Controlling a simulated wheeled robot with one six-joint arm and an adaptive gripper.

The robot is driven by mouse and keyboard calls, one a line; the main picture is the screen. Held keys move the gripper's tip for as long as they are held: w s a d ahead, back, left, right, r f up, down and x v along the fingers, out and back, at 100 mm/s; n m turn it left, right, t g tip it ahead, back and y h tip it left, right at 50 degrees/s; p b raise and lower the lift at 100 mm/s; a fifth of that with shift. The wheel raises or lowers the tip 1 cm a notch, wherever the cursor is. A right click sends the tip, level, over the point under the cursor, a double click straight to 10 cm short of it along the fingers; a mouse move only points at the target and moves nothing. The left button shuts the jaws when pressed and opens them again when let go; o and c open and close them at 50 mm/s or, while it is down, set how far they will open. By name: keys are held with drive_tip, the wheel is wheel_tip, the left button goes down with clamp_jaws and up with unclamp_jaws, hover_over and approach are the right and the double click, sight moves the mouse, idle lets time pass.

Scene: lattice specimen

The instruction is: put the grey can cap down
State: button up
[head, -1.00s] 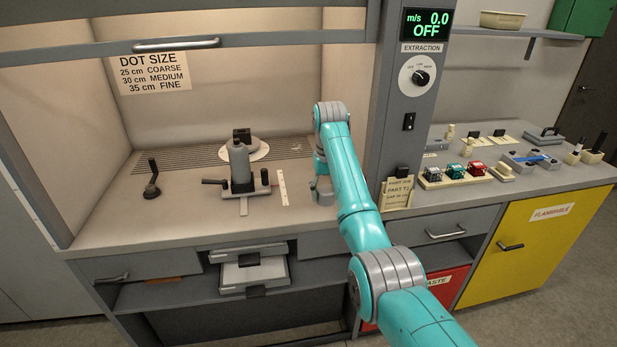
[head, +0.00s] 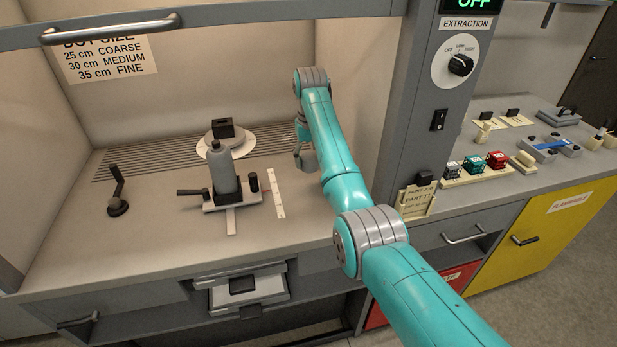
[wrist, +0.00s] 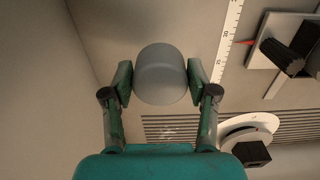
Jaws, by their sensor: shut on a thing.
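The grey can cap (wrist: 160,75) is a smooth rounded cup between my two fingers in the wrist view. My gripper (wrist: 160,82) is shut on it, with a pad on each side. In the head view my gripper (head: 301,150) hangs low at the right side of the hood, and the cap (head: 309,161) shows at its lower end, partly hidden by my arm. I cannot tell whether the cap touches the bench. A grey spray can (head: 223,172) without a visible cap stands upright on a sliding holder (head: 222,203).
A white ruler strip (head: 276,194) lies between the holder and my gripper. A round turntable with a dark block (head: 222,128) stands behind the can. A black crank handle (head: 117,193) is at the left. The hood's side wall (head: 365,100) is close on the right.

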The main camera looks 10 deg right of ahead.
sight(310, 157)
drive_tip(key=shift+f, duration=3.6)
drive_tip(key=shift+f, duration=0.1)
drive_tip(key=o, duration=0.8)
wheel_tip(310, 157, up, 11)
drive_tip(key=shift+r, duration=0.65)
